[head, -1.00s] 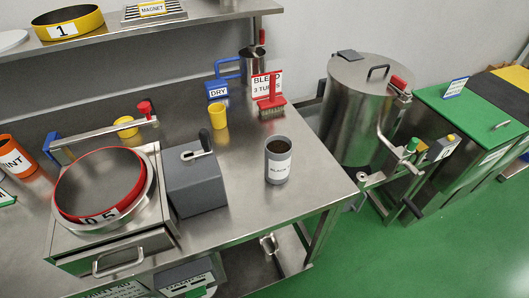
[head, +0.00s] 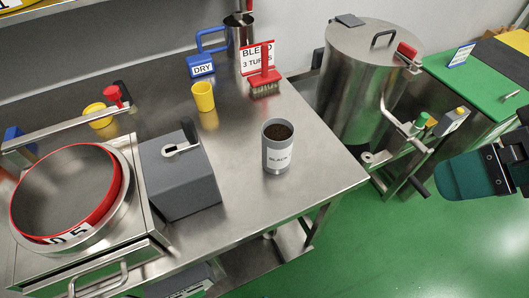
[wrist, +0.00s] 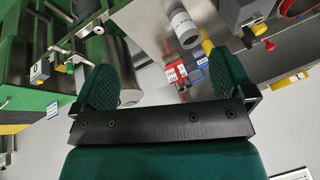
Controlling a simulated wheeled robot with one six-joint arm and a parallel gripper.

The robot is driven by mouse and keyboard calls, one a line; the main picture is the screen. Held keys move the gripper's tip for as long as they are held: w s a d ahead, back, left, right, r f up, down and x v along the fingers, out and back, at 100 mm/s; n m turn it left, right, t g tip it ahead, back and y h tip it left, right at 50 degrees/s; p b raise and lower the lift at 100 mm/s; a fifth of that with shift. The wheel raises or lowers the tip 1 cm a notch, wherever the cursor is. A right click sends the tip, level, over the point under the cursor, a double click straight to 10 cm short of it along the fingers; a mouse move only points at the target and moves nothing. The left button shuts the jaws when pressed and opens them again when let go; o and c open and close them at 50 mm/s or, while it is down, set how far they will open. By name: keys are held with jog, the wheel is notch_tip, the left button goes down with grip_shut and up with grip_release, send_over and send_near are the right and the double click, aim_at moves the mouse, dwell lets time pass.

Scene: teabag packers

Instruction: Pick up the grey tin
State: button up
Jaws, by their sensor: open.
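The grey tin (head: 277,147) stands upright near the right end of the steel table (head: 236,205). It has a white label reading BLACK and is filled with dark stuff. In the wrist view the grey tin (wrist: 185,28) shows upside down, beyond the fingers and apart from them. My gripper (wrist: 165,85) is open and empty, with its two green finger pads spread. In the head view one green finger (head: 472,176) shows at the right edge, over the green floor and well to the right of the tin.
A grey box with a lever (head: 180,175) stands left of the tin. A yellow cup (head: 204,98), a red brush (head: 265,80) and a blue DRY tag (head: 201,67) are behind it. A large steel drum (head: 365,85) stands right of the table. Table around the tin's front is clear.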

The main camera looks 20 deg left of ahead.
jog(key=w+a+f+n+t+y+b, duration=0.1)
jog(key=w+a+f+t+y+b, duration=0.2)
jog(key=f+b, duration=0.55)
jog(key=w+a+f+t+y+b, duration=0.1)
jog(key=w+a+f+t+b, duration=0.1)
jog(key=a+f+b, duration=0.45)
jog(key=n+t+y+b, duration=0.2)
jog(key=t+y+b, duration=0.25)
jog(key=b, duration=1.35)
send_near(286, 142)
jog(key=shift+y, duration=0.45)
jog(key=p+x, duration=0.7)
jog(key=p, duration=1.1)
jog(key=shift+w+a+f, duration=0.15)
jog(key=shift+w, duration=0.2)
jog(key=shift+w+a+f+p, duration=0.1)
jog(key=shift+w+a+p, duration=0.15)
jog(key=shift+a+p, duration=0.05)
jog(key=p+x, duration=0.5)
jog(key=p, duration=0.1)
jog(key=shift+p, duration=0.35)
